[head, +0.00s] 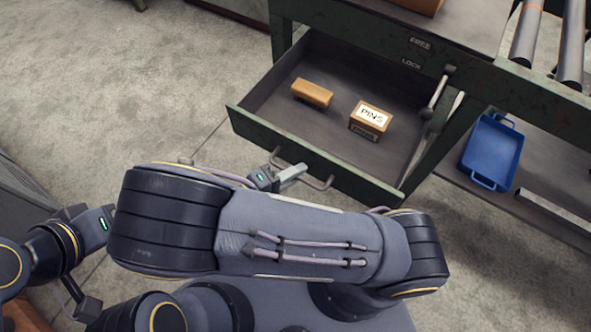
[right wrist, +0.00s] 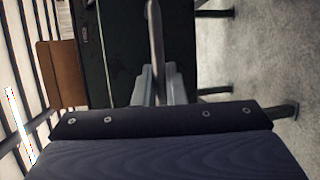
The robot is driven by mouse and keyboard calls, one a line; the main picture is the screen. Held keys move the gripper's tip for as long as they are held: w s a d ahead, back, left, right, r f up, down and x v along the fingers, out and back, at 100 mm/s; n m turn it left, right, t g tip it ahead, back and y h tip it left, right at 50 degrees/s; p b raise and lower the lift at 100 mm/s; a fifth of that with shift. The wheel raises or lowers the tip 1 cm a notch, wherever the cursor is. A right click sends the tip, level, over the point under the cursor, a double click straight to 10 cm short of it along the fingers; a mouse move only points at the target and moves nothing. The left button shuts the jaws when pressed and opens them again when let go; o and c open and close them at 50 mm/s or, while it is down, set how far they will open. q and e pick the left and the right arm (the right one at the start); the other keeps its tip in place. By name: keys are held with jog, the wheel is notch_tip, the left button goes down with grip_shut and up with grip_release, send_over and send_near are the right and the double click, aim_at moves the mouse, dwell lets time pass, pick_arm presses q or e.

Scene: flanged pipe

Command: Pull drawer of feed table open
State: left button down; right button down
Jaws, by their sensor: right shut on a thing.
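The feed table (head: 478,75) is dark green metal and stands at the upper right of the head view. Its drawer (head: 262,135) is pulled well out, with the inside showing. A bar handle (head: 318,183) runs along the drawer front, and it also shows in the right wrist view (right wrist: 155,35). My right gripper (head: 290,174) is at the handle and shut on it; the fingers (right wrist: 157,85) close around the bar in the right wrist view. My left gripper (head: 88,308) seems to show in part at the lower left; its jaws are not clear.
In the drawer lie a small brown block (head: 312,93) and a box labelled PINS (head: 369,119). A lever (head: 437,95) by FREE and LOCK labels stands at the drawer's right. A blue tray (head: 493,152) sits on the lower shelf. Rollers (head: 527,35) are at upper right.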

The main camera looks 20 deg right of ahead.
dwell(0.3)
jog(key=c, duration=1.5)
grip_release()
jog(key=v, duration=0.8)
jog(key=shift+w+d, duration=0.1)
